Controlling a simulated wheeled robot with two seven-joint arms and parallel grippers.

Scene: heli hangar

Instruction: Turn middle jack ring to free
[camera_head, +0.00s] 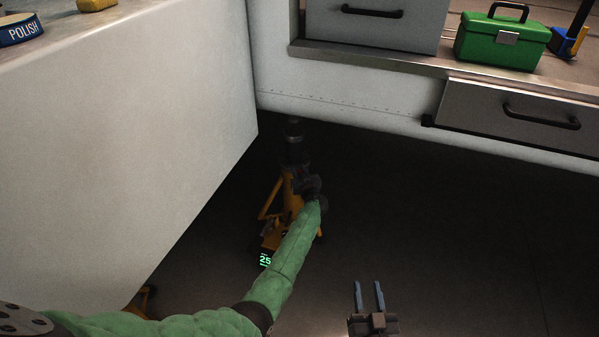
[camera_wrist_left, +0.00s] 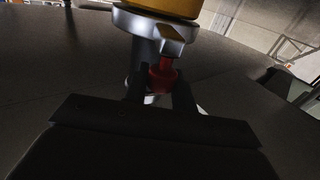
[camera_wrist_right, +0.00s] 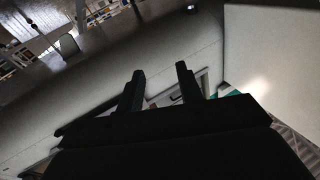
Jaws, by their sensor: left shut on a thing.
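The yellow jack (camera_head: 270,238) stands on the dark floor under the white body, with a green "25" display (camera_head: 265,260) at its foot. My left gripper (camera_head: 308,184) reaches to its upper part and hides much of it. In the left wrist view a silver ring (camera_wrist_left: 158,30) sits below a yellow collar (camera_wrist_left: 170,5), with a red handle (camera_wrist_left: 164,74) hanging from it. My left fingers are shut on this red handle. Any marking on the ring cannot be read. My right gripper (camera_head: 368,288) is open and empty, low in the head view.
White body panels (camera_head: 130,130) rise close on the left and span the top. Grey drawers (camera_head: 520,115) and a green toolbox (camera_head: 502,40) are at upper right. Part of another orange object (camera_head: 142,300) shows at lower left. The floor (camera_head: 460,230) to the right is clear.

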